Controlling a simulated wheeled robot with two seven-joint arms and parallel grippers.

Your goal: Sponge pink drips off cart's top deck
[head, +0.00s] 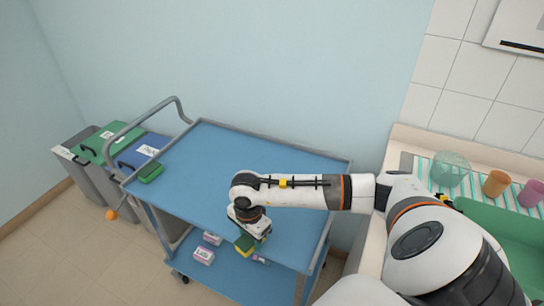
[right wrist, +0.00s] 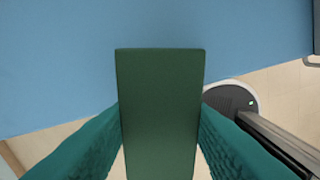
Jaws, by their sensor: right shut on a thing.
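The cart's blue top deck (head: 215,160) fills the middle of the head view. I can make out no pink drips on its visible part; my right arm covers some of it. My right gripper (head: 250,236) is at the deck's front edge, shut on a sponge (head: 243,248) that looks yellow and green. In the right wrist view the sponge (right wrist: 160,110) shows its dark green face between the two teal fingers, with blue deck beyond and floor below. A dark green block (head: 150,173) lies at the deck's left end. My left gripper is out of view.
Small pink-and-white boxes (head: 203,257) sit on the cart's lower shelf (head: 222,272). Lidded bins (head: 112,140) stand left, near an orange ball (head: 111,215). The right counter holds a glass bowl (head: 450,169), an orange cup (head: 495,183), a pink cup (head: 531,193) and a green tray (head: 500,228).

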